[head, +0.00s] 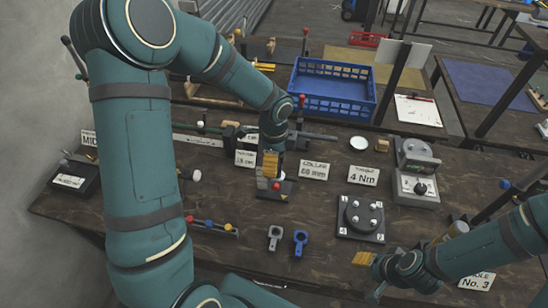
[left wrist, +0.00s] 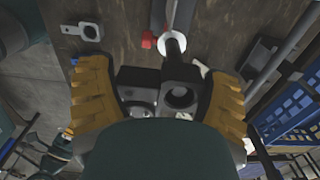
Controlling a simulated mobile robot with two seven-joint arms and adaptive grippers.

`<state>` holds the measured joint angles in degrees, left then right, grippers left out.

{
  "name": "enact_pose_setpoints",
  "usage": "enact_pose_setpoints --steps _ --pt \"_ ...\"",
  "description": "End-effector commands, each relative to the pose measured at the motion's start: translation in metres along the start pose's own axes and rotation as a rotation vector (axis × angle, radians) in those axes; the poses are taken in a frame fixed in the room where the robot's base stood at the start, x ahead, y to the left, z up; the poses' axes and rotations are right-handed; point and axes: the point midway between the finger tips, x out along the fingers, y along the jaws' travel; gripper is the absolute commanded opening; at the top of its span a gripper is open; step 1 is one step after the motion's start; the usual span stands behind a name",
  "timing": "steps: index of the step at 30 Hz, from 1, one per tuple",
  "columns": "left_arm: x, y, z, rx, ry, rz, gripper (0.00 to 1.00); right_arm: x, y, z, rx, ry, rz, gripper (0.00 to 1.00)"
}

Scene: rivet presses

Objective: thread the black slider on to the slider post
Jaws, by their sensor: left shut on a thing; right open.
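My left gripper (left wrist: 155,97) has its yellow fingers closed on the black slider (left wrist: 182,92), a dark block with a round hole. The hole looks empty. A dark post with a bright metal ring (left wrist: 173,43), seemingly the slider post, ends close beside the slider in the left wrist view; I cannot tell whether they touch. In the head view the left gripper (head: 268,166) points down over a small black base with a red part (head: 277,187), and the slider is hard to make out. My right gripper (head: 370,272) is open and empty at the right front.
A black round fixture (head: 360,218) and a grey device with a dial (head: 417,186) stand right of the left gripper. A grey clamp (head: 275,237) and a blue clamp (head: 300,242) lie in front. A blue crate (head: 333,92) is behind.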

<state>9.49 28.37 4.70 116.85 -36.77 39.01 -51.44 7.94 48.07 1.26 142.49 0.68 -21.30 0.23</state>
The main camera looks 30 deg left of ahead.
Motion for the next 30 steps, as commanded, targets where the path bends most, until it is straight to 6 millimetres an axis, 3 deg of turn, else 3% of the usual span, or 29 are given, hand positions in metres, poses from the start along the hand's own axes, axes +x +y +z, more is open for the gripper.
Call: enact_pose_setpoints --steps 30 --pt "0.024 0.0 0.0 0.001 0.0 0.0 0.56 0.019 0.006 0.002 0.0 0.0 0.004 0.47"
